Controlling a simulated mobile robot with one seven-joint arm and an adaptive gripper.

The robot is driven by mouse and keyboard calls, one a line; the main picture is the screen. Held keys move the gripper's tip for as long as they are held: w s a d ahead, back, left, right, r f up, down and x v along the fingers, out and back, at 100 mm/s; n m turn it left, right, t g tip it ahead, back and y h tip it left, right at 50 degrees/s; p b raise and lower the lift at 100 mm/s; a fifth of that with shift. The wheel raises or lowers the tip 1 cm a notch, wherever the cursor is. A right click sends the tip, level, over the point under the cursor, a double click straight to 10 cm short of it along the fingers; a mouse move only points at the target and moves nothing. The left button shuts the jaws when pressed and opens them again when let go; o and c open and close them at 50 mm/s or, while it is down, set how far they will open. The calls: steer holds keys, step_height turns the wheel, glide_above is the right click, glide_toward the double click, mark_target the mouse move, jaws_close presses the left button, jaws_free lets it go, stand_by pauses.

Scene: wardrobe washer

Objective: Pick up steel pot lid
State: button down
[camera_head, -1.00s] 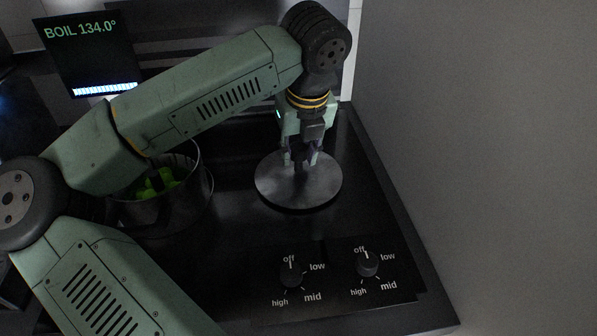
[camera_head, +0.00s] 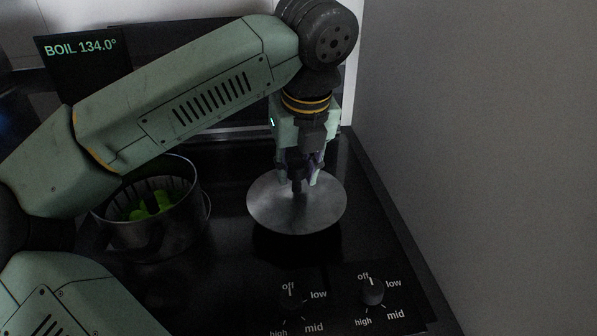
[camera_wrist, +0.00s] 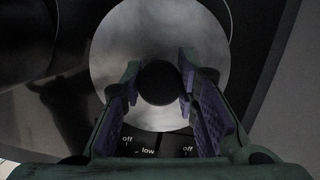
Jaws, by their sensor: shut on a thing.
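The steel pot lid (camera_head: 275,213) is a round grey disc with a dark knob on top. My gripper (camera_head: 298,180) points down from above and is shut on the lid's knob. In the head view the lid hangs above the black stove top, with a dark shadow below it. In the wrist view the lid (camera_wrist: 118,62) spreads out behind the round dark knob (camera_wrist: 159,82), which sits between my two purple-padded fingers (camera_wrist: 160,85). The lid looks about level.
A steel pot (camera_head: 150,238) with green pieces (camera_head: 150,205) inside stands on the stove to the left. Two control knobs (camera_head: 291,294) (camera_head: 371,291) are at the front of the stove. A grey wall (camera_head: 470,150) rises on the right. A display reading BOIL 134.0° (camera_head: 82,65) stands at the back left.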

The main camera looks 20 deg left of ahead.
steer(key=s+d+r+b, duration=0.1)
steer(key=s+d+b, duration=0.1)
steer(key=s, duration=1)
steer(key=shift+s+b, duration=0.15)
steer(key=shift+b, duration=0.4)
steer(key=shift+a+r, duration=0.1)
steer(key=shift+r, duration=0.05)
